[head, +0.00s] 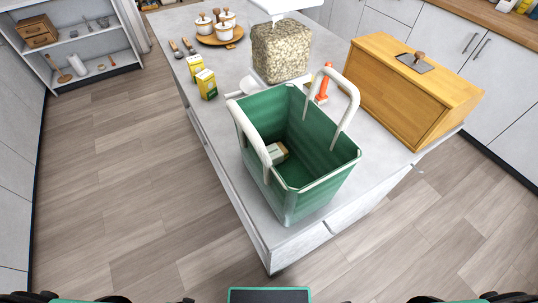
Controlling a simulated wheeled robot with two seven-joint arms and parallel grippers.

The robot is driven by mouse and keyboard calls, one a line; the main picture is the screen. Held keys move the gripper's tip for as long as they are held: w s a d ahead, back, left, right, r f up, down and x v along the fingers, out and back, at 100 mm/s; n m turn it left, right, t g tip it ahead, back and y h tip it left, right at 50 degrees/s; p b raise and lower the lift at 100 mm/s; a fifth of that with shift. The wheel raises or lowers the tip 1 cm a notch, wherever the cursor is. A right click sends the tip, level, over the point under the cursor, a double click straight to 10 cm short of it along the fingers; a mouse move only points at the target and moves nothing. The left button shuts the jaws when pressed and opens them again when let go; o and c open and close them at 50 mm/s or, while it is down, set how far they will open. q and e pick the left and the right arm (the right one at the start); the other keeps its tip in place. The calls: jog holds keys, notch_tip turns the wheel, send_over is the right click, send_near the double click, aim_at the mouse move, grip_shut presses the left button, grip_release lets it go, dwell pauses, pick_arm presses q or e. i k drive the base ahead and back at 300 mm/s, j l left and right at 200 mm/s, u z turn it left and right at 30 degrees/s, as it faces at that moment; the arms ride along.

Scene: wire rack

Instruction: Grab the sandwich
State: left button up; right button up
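A green basket (310,190) with two raised white handles stands near the front end of the grey island. A small pale package with brown and dark parts (277,152) lies inside it, against the left wall. It may be the sandwich, but it is too small to tell for sure. No other thing that looks like a sandwich shows. Neither of my grippers is in view; only teal and black parts of my own body show along the bottom edge.
A wooden bread box (402,92) stands right of the basket on the island (234,147). A clear container of pale pieces (281,52) stands behind it. Two yellow cartons (206,84) and a tray of jars (217,40) are further left and back. The floor in front is clear.

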aim_at(278, 152)
jog(key=k+l+u, duration=0.1)
jog(key=l, duration=0.3)
jog(key=k+l+u, duration=0.1)
jog(key=l, duration=0.3)
jog(key=k+l+u, duration=0.1)
jog(key=l, duration=0.3)
jog(key=k+l+u, duration=0.1)
jog(key=l, duration=0.3)
jog(key=k+l+u, duration=0.1)
jog(key=k+l, duration=0.15)
jog(key=l, duration=0.1)
